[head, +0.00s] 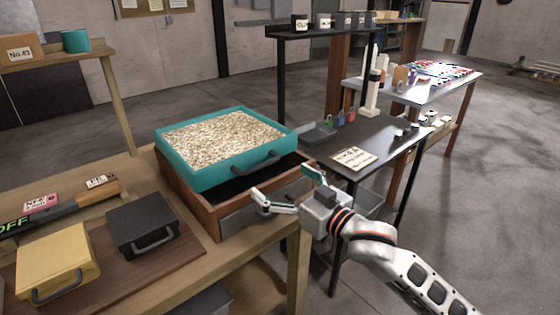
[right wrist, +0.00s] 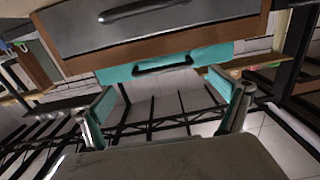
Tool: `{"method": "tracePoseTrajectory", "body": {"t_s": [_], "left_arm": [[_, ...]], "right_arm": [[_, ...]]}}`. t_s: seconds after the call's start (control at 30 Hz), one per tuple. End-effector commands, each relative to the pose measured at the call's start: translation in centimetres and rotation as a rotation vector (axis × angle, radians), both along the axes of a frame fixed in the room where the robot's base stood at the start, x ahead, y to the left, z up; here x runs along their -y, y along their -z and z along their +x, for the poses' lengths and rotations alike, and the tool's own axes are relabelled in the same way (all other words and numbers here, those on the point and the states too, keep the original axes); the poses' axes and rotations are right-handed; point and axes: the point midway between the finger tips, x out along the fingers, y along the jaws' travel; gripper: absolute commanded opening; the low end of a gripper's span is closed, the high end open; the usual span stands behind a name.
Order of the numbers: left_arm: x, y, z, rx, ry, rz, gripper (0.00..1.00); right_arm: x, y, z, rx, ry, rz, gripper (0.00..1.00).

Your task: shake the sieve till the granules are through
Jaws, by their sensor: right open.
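The sieve is a teal square tray (head: 205,176) with a dark front handle (head: 256,164), full of pale granules (head: 222,138). It sits on top of a wooden box (head: 190,198) with a grey front drawer (head: 240,216). A dark gap shows between the sieve's front and the box's front rim. My right gripper (head: 285,186) is open and empty in front of the box, below and apart from the handle. The right wrist view shows the sieve's handle (right wrist: 162,66) beyond the open fingers (right wrist: 163,106). My left gripper is not in view.
A yellow box (head: 58,262) and a dark box (head: 140,222), both with handles, stand on the bench at left. A dark side table (head: 370,140) with a label card (head: 352,158) stands close behind my right gripper. Open floor lies at right.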

Motion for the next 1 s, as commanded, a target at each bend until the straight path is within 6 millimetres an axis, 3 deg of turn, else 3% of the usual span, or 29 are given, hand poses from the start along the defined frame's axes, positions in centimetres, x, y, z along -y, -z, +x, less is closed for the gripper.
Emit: {"method": "tracePoseTrajectory", "body": {"t_s": [0.6, 0.97, 1.0], "left_arm": [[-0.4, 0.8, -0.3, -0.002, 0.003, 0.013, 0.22], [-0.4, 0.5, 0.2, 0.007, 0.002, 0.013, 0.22], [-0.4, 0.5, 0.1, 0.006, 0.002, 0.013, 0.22]], "right_arm": [[-4.3, -0.2, 5.9, 0.001, -0.003, 0.002, 0.98], [-4.7, -0.2, 6.4, 0.002, -0.002, 0.000, 0.98], [-4.7, -0.3, 6.4, 0.002, -0.002, 0.000, 0.93]]}}
